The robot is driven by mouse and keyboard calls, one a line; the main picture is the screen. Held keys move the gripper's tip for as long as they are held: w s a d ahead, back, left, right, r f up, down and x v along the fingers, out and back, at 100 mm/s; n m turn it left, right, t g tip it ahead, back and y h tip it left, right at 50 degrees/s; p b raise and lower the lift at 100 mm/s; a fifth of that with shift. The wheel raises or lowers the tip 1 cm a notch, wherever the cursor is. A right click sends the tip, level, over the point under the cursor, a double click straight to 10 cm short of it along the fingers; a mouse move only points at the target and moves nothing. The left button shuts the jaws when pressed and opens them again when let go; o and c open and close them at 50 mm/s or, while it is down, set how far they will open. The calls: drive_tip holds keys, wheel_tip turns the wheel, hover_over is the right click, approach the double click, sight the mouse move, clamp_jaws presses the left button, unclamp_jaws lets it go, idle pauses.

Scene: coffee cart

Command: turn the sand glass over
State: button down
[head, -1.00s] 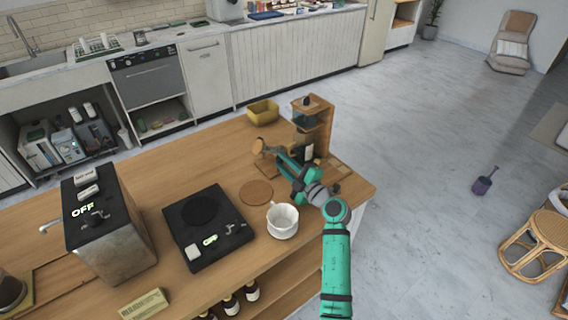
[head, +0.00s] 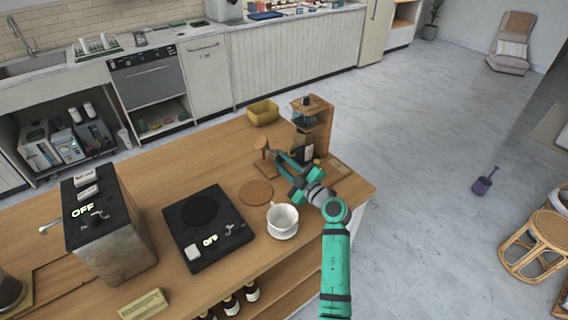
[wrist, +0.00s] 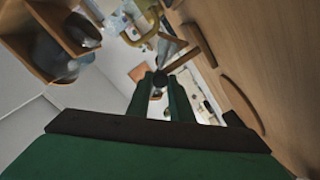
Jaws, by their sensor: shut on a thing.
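The sand glass (head: 262,143), with brown wooden ends, is at the far side of the wooden counter, left of the wooden stand. My gripper (head: 275,156) is shut on it, with the teal fingers reaching in from the right. In the wrist view, a wooden end and pale glass of the sand glass (wrist: 182,57) show at the tips of the dark green fingers. Its lower part is mostly hidden in the head view, so I cannot tell if it touches the counter.
The wooden stand (head: 323,125) with glassware is close to the right of my gripper. A round coaster (head: 256,193), a white cup (head: 283,222) and a black hot plate (head: 208,228) stand in front.

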drive_tip(key=shift+d+f, duration=0.1)
drive_tip(key=c, duration=1.6)
unclamp_jaws()
drive_tip(key=v, duration=1)
drive_tip(key=shift+s+d, duration=0.2)
drive_tip(key=shift+s, duration=0.15)
